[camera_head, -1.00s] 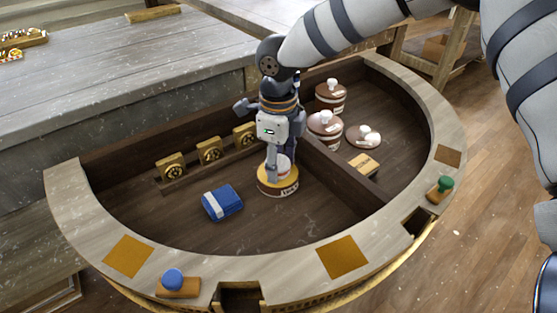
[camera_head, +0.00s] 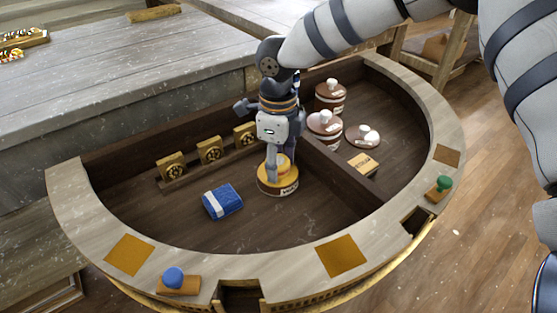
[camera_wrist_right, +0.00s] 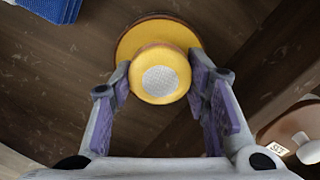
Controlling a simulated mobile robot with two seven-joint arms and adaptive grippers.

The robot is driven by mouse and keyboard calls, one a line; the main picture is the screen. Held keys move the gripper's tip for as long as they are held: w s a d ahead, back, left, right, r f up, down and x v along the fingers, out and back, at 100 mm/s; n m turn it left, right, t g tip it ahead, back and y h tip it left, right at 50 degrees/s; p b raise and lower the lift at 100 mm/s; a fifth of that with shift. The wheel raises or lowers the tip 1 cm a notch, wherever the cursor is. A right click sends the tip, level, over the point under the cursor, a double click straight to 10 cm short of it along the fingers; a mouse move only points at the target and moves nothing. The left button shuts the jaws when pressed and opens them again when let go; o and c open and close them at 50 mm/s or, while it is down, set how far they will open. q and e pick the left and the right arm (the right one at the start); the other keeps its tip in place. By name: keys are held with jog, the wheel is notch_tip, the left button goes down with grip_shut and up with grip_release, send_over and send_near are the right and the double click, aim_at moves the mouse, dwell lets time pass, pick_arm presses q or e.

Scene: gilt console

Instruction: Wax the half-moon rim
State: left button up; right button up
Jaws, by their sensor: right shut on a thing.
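The half-moon rim (camera_head: 85,207) is a pale wooden curve around the console, with ochre squares (camera_head: 130,255) (camera_head: 341,257) and a brown square (camera_head: 448,154) on top. A low round tin (camera_head: 279,187) with a yellow top and a dark-lettered label stands on the console floor. My right gripper (camera_head: 278,167) points down over it. In the right wrist view its fingers (camera_wrist_right: 163,85) are shut on a small round yellow piece (camera_wrist_right: 160,76) with a grey textured centre, in front of the tin's yellow disc (camera_wrist_right: 135,38). I cannot tell whether piece and tin touch. My left gripper is not in view.
A blue cloth-like block (camera_head: 222,202) lies left of the tin. Brass plaques (camera_head: 210,151) stand behind. Blue-knobbed (camera_head: 174,278) and green-knobbed (camera_head: 443,184) blocks sit on the rim near notches.

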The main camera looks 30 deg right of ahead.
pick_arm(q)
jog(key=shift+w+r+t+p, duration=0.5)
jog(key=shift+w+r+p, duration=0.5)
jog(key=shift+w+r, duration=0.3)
pick_arm(e)
jog(key=shift+r, duration=3.45)
